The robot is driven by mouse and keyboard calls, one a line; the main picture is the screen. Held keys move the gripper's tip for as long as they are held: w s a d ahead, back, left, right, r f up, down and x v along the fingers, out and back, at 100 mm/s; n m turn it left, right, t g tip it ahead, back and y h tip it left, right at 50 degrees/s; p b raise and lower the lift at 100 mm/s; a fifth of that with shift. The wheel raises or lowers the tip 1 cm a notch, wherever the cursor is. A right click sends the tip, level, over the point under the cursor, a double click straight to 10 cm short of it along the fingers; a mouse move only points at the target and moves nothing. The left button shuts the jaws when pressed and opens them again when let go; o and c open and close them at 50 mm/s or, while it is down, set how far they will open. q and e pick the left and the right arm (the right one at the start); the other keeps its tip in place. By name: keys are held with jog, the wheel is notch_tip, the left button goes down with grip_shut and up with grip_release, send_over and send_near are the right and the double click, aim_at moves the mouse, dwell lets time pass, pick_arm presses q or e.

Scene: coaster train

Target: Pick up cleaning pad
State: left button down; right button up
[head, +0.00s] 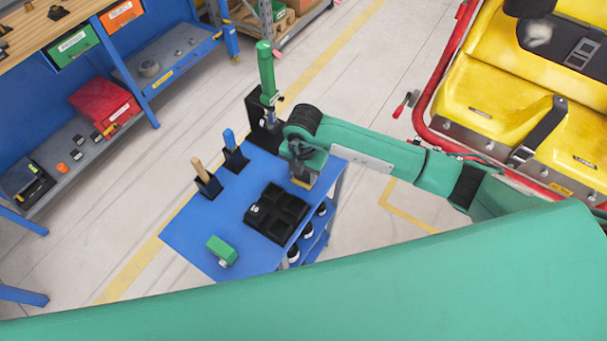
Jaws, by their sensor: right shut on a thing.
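My right gripper (302,179) reaches in from the right and points down at the right corner of the blue cart top (196,228). It is shut on a small tan-yellow pad (301,184), which looks like the cleaning pad. Only the pad's lower edge shows; the gripper hides the rest. I cannot tell whether the pad touches the cart top or is just above it. My left gripper is not in view.
On the cart are a black compartment tray (262,231), a green block (222,250), a wooden-handled tool (199,168), a blue-handled tool (230,139) and a tall green tool (266,72) in a black holder. A yellow-seated train car (480,98) stands at right. Shelves (160,70) stand at left.

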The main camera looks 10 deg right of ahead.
aim_at(304, 173)
notch_tip(304, 173, up, 20)
jog(key=b, duration=0.3)
jog(key=shift+b, duration=0.4)
jog(key=shift+o, duration=0.8)
jog(key=shift+c, duration=0.2)
